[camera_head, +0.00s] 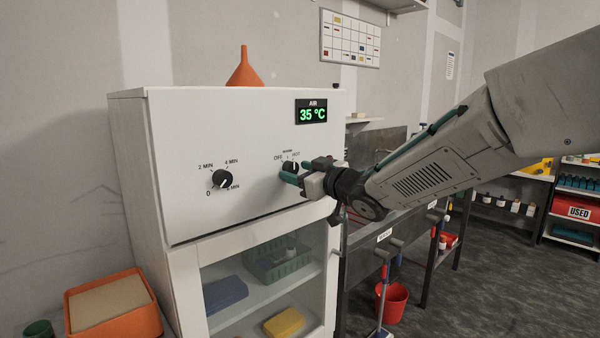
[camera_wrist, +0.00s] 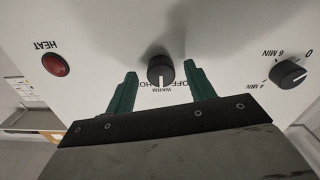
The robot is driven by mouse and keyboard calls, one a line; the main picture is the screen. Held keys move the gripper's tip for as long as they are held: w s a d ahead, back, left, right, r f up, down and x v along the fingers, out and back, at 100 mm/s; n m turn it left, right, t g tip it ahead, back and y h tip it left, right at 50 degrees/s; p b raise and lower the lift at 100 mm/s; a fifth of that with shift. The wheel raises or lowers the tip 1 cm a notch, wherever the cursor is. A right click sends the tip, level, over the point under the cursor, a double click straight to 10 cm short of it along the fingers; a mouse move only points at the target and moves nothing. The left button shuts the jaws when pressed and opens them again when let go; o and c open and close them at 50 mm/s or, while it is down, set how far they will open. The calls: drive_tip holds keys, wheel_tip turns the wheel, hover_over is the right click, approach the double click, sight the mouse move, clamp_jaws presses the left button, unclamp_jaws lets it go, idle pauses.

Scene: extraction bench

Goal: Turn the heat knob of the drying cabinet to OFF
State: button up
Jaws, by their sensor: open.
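The drying cabinet (camera_head: 230,115) is a white box with a dark display (camera_head: 312,113) reading AIR 35 °C in green. Its heat knob (camera_wrist: 160,71) is black with a white mark, and the mark lies toward the WARM label in the wrist view. In the head view the heat knob (camera_head: 289,166) is partly covered by my gripper. My gripper (camera_head: 297,174) is open at the panel, its green fingers on either side of the knob in the wrist view. I see a gap on both sides, with no clear contact.
A second black knob, the timer (camera_head: 222,179), sits left of the heat knob. A red HEAT lamp (camera_wrist: 56,64) shows in the wrist view. An orange funnel (camera_head: 244,70) stands on top of the cabinet. Below is a glass-fronted compartment (camera_head: 265,285). A sink bench stands to the right.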

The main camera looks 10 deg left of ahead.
drive_tip(key=c, duration=1)
drive_tip(key=n, duration=0.4)
drive_tip(key=shift+r+n, duration=0.1)
drive_tip(key=shift+n, duration=0.2)
drive_tip(key=n, duration=0.4)
drive_tip(key=shift+n, duration=0.3)
